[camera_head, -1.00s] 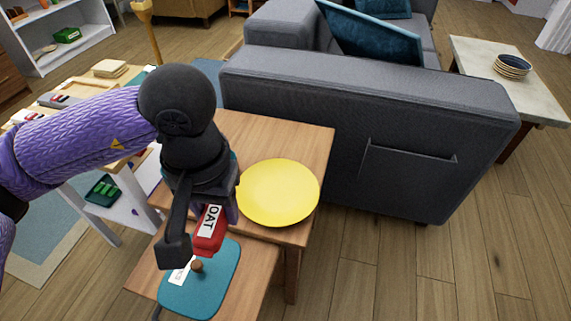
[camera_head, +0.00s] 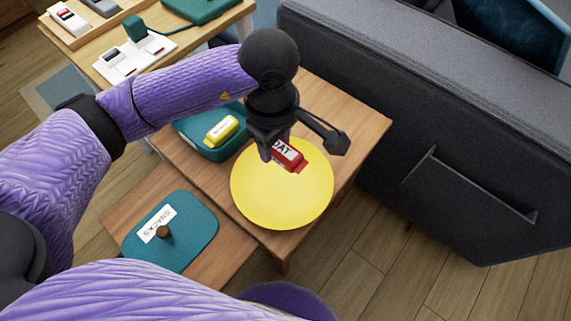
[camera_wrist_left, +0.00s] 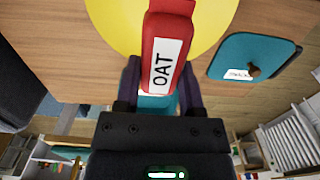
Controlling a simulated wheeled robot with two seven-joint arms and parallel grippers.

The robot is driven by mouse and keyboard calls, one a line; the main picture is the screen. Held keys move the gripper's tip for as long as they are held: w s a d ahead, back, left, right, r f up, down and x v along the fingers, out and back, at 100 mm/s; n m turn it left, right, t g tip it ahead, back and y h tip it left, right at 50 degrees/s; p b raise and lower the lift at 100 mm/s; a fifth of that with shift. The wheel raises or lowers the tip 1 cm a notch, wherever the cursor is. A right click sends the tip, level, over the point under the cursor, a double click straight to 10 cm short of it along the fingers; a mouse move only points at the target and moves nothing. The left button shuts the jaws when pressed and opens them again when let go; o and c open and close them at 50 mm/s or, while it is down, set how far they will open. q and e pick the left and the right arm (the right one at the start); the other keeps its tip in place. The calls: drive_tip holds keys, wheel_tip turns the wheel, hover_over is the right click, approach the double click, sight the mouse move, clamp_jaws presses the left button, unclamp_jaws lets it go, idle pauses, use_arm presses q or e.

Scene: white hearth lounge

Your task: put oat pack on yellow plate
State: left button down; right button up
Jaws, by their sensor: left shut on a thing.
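The oat pack (camera_head: 289,154) is red with a white label reading OAT. My left gripper (camera_head: 268,147) is shut on it and holds it over the upper part of the yellow plate (camera_head: 282,200). In the left wrist view the pack (camera_wrist_left: 169,50) sits between the two fingers (camera_wrist_left: 160,85), with the plate (camera_wrist_left: 115,25) behind its far end. I cannot tell whether the pack touches the plate. The plate lies on the wooden table and is otherwise bare. My right gripper is not in view.
A teal container (camera_head: 196,145) with a yellow pack (camera_head: 222,131) stands left of the plate. A teal lid (camera_head: 185,245) with a brown knob and a label lies on the lower wooden surface (camera_head: 130,213). A grey sofa (camera_head: 420,120) stands at the right.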

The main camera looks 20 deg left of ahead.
sight(277, 178)
use_arm(q)
wheel_tip(277, 178, down, 10)
drive_tip(key=b, duration=0.5)
drive_tip(key=shift+f+b, duration=0.2)
drive_tip(key=shift+b, duration=0.2)
drive_tip(key=shift+r, duration=0.25)
drive_tip(key=shift+f, duration=0.25)
drive_tip(key=shift+c, duration=1.1)
unclamp_jaws()
drive_tip(key=shift+r, duration=0.1)
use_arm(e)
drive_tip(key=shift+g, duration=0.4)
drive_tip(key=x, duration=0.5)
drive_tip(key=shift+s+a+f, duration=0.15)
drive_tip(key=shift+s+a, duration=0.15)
use_arm(q)
wheel_tip(277, 178, up, 12)
drive_tip(key=p, duration=0.7)
drive_tip(key=shift+r, duration=0.25)
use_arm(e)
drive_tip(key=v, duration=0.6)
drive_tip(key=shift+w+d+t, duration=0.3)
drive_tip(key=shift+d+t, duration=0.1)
use_arm(q)
drive_tip(key=shift+f, duration=0.1)
